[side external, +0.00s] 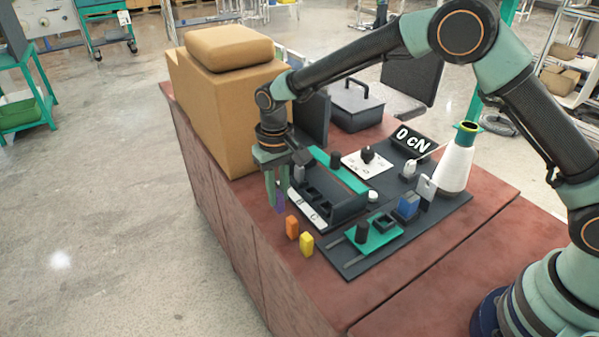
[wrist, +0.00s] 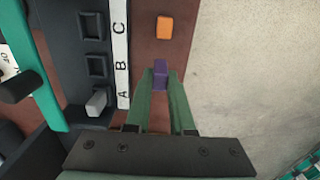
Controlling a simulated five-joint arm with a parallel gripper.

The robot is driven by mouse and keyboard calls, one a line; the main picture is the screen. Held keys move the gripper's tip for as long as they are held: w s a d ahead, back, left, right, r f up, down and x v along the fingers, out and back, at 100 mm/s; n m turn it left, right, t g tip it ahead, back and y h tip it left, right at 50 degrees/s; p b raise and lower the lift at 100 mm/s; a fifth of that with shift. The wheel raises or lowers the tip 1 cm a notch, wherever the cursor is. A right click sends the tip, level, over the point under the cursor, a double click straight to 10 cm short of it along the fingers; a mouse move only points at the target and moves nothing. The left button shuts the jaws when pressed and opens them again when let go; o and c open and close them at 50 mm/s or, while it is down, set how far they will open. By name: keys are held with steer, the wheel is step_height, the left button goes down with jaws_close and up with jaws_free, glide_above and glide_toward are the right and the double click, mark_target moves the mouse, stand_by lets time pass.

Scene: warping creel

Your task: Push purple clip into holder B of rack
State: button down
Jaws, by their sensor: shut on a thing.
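My gripper (side external: 276,200) is shut on the purple clip (wrist: 160,75); the fingertips (wrist: 160,84) close on it in the wrist view. In the side view the purple clip (side external: 281,206) hangs between the fingers, just in front of the rack's near edge. The dark rack (wrist: 75,45) has a white strip lettered A, B, C. Holder B (wrist: 92,65) is an empty square socket to the left of the clip, across the strip. Holder C (wrist: 91,26) is also empty. A pale grey clip (wrist: 97,102) stands at holder A.
An orange clip (side external: 292,227) and a yellow clip (side external: 306,244) stand on the red-brown table near its front edge. A cardboard box (side external: 225,115) rises behind my gripper. A teal bar (side external: 340,170) runs behind the rack. A white cone (side external: 457,163) stands at right.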

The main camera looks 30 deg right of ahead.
mark_target(278, 193)
steer(key=shift+r, duration=0.65)
steer(key=shift+r, duration=2)
steer(key=w+d, duration=0.1)
steer(key=d, duration=0.9)
steer(key=shift+w+f, duration=0.15)
steer(key=shift+f, duration=1.8)
steer(key=shift+f, duration=0.5)
steer(key=shift+f, duration=0.45)
steer(key=shift+f, duration=0.6)
